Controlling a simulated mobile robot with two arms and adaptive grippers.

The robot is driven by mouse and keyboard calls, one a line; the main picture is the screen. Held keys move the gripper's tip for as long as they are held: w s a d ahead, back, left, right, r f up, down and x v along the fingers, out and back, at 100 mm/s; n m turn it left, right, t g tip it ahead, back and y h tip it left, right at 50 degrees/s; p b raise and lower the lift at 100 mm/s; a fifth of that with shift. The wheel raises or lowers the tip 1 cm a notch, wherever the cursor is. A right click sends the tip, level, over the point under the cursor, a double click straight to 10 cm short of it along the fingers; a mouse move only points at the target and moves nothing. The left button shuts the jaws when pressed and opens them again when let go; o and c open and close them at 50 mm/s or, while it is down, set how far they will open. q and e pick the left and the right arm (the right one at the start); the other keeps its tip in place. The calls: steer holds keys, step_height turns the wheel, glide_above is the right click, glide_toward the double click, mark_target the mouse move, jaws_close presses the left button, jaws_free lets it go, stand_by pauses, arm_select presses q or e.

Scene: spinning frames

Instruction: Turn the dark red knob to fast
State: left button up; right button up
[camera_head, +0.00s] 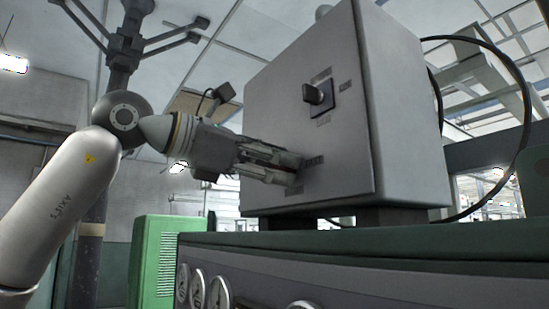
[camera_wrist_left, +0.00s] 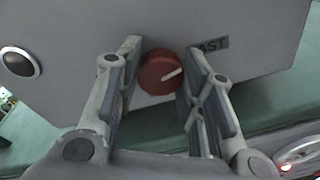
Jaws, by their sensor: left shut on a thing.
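The dark red knob (camera_wrist_left: 158,72) is on the grey box face in the left wrist view. Its white pointer line slants right and a little up, towards the side where the FAST label (camera_wrist_left: 210,45) is. My left gripper (camera_wrist_left: 163,50) is shut on the knob, with one finger on each side of it. In the head view my left gripper (camera_head: 298,170) reaches from the left to the lower front of the grey box (camera_head: 420,130). The knob is hidden there behind the fingers. My right gripper is not in view.
A black switch (camera_head: 318,95) sits higher on the box face, with labels around it. The box stands on a green-topped bench (camera_head: 450,240) with round gauges (camera_head: 218,295). A black cable (camera_head: 525,110) loops at the right. A green cabinet (camera_head: 152,260) stands left of the bench.

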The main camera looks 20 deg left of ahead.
arm_select(q)
steer(key=shift+m+p, duration=0.3)
steer(key=shift+m, duration=1.2)
steer(key=o, duration=1)
steer(key=shift+o, duration=0.2)
steer(key=v, duration=1.2)
steer(key=shift+s, duration=0.2)
steer(key=shift+d, duration=0.1)
